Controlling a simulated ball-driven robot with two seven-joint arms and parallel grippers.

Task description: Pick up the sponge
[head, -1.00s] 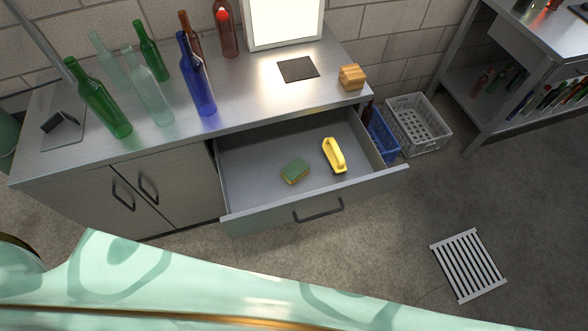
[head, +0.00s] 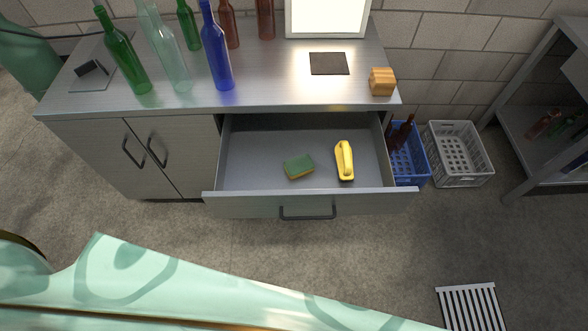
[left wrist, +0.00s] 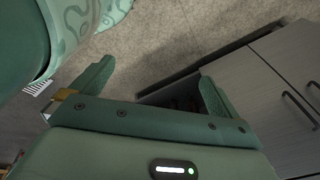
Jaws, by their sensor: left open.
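The sponge (head: 299,166), green on top with a yellow underside, lies flat in the open drawer (head: 260,140) in the head view. A yellow-handled brush (head: 344,160) lies to its right in the same drawer, apart from it. My left gripper (left wrist: 155,80) shows in the left wrist view, open with nothing between its fingers. Floor and the lower front of the cabinet show beyond the fingers. The sponge is not in the left wrist view. Neither gripper shows in the head view.
Several glass bottles (head: 219,62) stand on the steel counter (head: 270,85) above the drawer. A wooden block (head: 382,82) sits near its right front corner. Blue (head: 412,160) and grey (head: 458,155) crates stand right of the cabinet. Floor before the drawer looks clear, with a grate (head: 470,305) at lower right.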

